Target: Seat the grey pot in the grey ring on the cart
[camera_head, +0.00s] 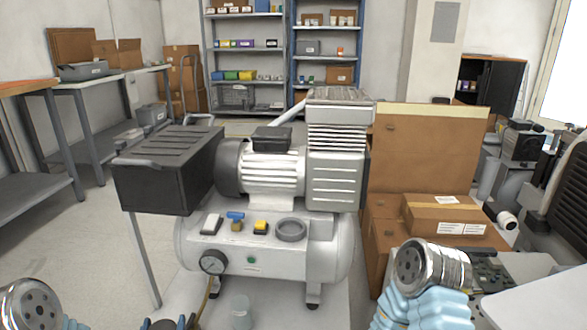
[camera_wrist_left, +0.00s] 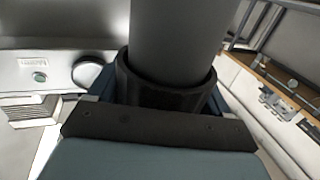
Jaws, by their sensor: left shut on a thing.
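The grey ring (camera_head: 291,229) lies flat and empty on top of the white compressor tank (camera_head: 265,262), right of the yellow-topped part. My left gripper (camera_head: 170,323) is at the bottom edge of the head view, in front of and below the tank. In the left wrist view its jaw (camera_wrist_left: 160,125) is shut on the grey pot (camera_wrist_left: 178,40), a smooth cylinder with a dark collar (camera_wrist_left: 165,92) around its near end. The pot is apart from the ring; its far end is cut off. My right gripper is out of view; only my right arm shows.
A pressure gauge (camera_head: 213,262) sticks out of the tank front. A blue-topped part (camera_head: 236,221) and a yellow-topped part (camera_head: 260,227) stand left of the ring. The motor (camera_head: 272,172) rises behind. A pale cylinder (camera_head: 241,312) stands below the tank. Cardboard boxes (camera_head: 440,215) are at right.

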